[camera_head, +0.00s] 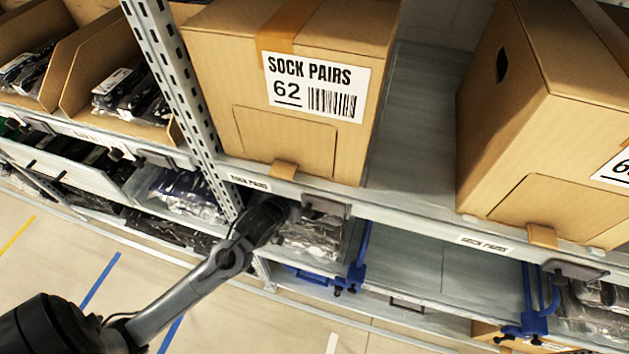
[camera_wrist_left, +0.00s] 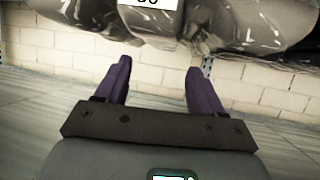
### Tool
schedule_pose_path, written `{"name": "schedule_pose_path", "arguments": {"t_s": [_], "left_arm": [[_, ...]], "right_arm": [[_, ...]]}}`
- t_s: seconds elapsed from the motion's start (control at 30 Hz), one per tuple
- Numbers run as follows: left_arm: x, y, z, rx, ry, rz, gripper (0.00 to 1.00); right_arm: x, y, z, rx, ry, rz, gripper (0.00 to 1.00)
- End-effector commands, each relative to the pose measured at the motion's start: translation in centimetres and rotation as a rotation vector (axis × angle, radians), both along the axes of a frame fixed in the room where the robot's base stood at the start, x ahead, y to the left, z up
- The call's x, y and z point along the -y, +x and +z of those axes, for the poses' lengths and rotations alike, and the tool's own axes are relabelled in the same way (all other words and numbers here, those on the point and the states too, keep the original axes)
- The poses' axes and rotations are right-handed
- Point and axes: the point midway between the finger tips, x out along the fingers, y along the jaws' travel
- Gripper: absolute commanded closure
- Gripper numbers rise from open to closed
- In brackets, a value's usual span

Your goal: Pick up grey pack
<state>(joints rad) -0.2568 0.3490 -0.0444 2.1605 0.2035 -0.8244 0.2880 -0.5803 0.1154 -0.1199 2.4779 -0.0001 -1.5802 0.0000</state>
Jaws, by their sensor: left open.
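Grey plastic-wrapped packs (camera_head: 310,238) lie on the lower shelf under the front edge of the upper shelf, partly hidden by that edge and my left arm. In the left wrist view, shiny grey packs (camera_wrist_left: 225,28) fill the top of the picture, with a white label cut off by the frame edge. My left gripper (camera_wrist_left: 158,66) is open, its two purple fingers apart with nothing between them. The packs appear just beyond the fingertips; I cannot tell the exact gap. In the head view the left gripper's fingers are hidden at the shelf. My right gripper is not in view.
A sock pairs carton (camera_head: 285,90) stands on the upper shelf (camera_head: 415,150), with another carton (camera_head: 545,120) to the right. Blue dividers (camera_head: 361,258) bound the lower bay; bare shelf (camera_head: 430,258) lies right of it. A perforated upright (camera_head: 185,100) stands left. A pale block wall (camera_wrist_left: 60,50) is behind.

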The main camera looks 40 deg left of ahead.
Motion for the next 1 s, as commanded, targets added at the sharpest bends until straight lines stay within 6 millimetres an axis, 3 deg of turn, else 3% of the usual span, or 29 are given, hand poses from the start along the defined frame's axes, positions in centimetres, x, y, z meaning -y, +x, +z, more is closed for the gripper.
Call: {"name": "schedule_pose_path", "arguments": {"t_s": [0.37,0.7,1.0], "left_arm": [[-0.4,2.3,-1.3,-0.001,0.001,0.0,0.32],[-1.1,5.8,-3.0,-0.002,0.001,-0.001,0.32],[-1.2,6.2,-3.0,-0.002,0.001,0.0,0.32]], "right_arm": [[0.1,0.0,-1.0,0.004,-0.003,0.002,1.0],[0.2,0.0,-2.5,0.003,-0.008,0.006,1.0],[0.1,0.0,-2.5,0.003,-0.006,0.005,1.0]]}}
